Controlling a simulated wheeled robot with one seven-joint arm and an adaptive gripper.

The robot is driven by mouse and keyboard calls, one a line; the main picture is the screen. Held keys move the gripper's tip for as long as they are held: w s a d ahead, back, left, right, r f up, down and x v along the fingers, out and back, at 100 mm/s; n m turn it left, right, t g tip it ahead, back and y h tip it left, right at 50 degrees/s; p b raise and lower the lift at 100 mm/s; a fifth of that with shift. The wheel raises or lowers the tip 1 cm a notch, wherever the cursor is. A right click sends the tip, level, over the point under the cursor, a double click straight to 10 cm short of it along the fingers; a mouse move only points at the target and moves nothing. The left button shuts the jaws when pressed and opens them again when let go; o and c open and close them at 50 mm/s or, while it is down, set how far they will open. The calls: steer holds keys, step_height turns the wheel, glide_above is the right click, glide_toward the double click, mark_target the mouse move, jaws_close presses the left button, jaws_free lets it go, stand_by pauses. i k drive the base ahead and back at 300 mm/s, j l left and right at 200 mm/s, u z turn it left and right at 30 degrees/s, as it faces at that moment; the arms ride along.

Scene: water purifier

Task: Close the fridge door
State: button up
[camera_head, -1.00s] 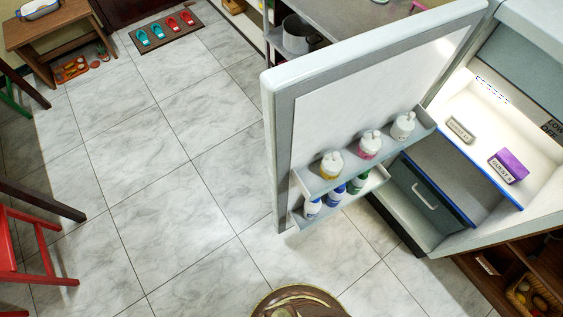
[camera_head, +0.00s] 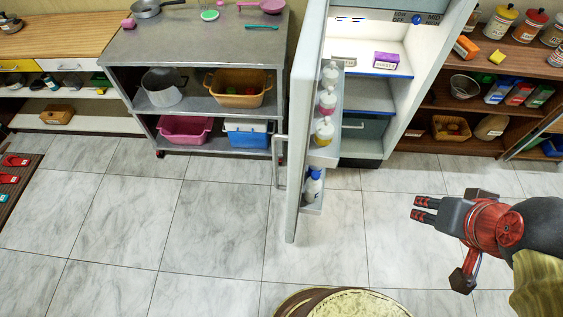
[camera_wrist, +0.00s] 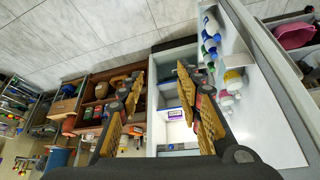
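The white fridge (camera_head: 408,125) stands at the back, right of centre. Its door (camera_head: 308,110) is wide open and projects toward me, seen nearly edge-on, with its handle (camera_head: 279,160) on the left side. Several bottles (camera_head: 326,100) stand on the door's inner shelves. My gripper (camera_head: 424,208) is to the right of the door, pointing left, apart from it and empty. In the wrist view, my gripper (camera_wrist: 163,85) has its fingers spread, with the fridge interior between and beyond them. The open door (camera_wrist: 262,90) shows to the right there.
A metal shelf unit (camera_head: 200,58) with pots and baskets stands left of the door. A brown shelf rack (camera_head: 455,133) stands right of the fridge. A round table (camera_head: 345,305) is at the front bottom edge. The tiled floor around the door is clear.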

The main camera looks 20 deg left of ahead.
mark_target(306, 75)
steer(key=j, duration=1.8)
steer(key=i+l, duration=0.1)
steer(key=l, duration=0.45)
